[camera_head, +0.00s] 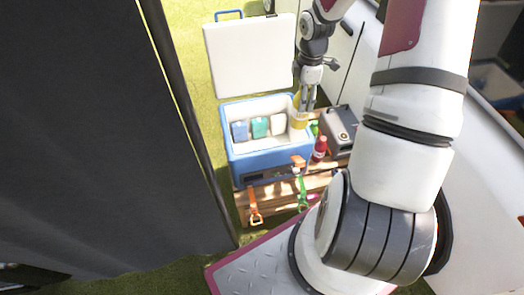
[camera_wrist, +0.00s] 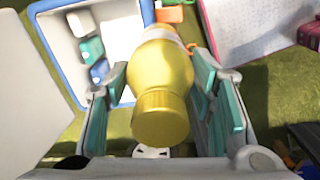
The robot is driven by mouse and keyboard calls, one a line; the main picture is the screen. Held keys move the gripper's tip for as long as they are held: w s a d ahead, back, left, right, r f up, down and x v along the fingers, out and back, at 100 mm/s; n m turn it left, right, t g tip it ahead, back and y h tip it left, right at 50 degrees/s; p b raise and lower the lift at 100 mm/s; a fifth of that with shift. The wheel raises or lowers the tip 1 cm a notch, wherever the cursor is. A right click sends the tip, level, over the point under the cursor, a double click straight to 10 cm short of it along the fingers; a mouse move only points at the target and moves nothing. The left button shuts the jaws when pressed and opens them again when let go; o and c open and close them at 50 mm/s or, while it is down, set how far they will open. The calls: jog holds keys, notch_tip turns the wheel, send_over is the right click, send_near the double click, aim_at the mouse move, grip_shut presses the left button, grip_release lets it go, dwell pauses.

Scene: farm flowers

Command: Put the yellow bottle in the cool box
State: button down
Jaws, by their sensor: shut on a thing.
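The yellow bottle (camera_wrist: 163,75) is between the two fingers of my gripper (camera_wrist: 160,85), its cap end toward the wrist camera. In the head view my gripper (camera_head: 305,102) points down at the right end of the cool box, and a bit of the yellow bottle (camera_head: 299,119) shows below it. The cool box (camera_head: 272,163) is blue with a white inside and its lid (camera_head: 250,55) is open. In the wrist view the bottle overlaps the right side of the cool box (camera_wrist: 38,12). I cannot tell how far its lower end is below the rim.
Inside the box are a blue item (camera_head: 240,131), a teal one (camera_head: 260,127) and a white one (camera_head: 279,125). A red bottle (camera_head: 319,150) and a grey device (camera_head: 341,130) stand right of it. Orange (camera_head: 253,207) and green (camera_head: 302,190) straps hang at the wooden stand's (camera_head: 280,195) front.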

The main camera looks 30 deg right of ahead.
jog(key=w+f+b, duration=1)
jog(key=f+b, duration=0.3)
jog(key=f, duration=0.1)
jog(key=w+f+b, duration=0.3)
jog(key=f+b, duration=0.7)
jog(key=f, duration=0.3)
jog(key=w+f+b, duration=0.3)
jog(key=f+b, duration=0.7)
jog(key=f, duration=0.3)
jog(key=shift+w+f, duration=0.15)
jog(key=shift+f, duration=0.15)
jog(key=shift+f+b, duration=0.15)
jog(key=shift+b, duration=0.2)
jog(key=c, duration=0.8)
grip_release()
jog(key=shift+o, duration=0.4)
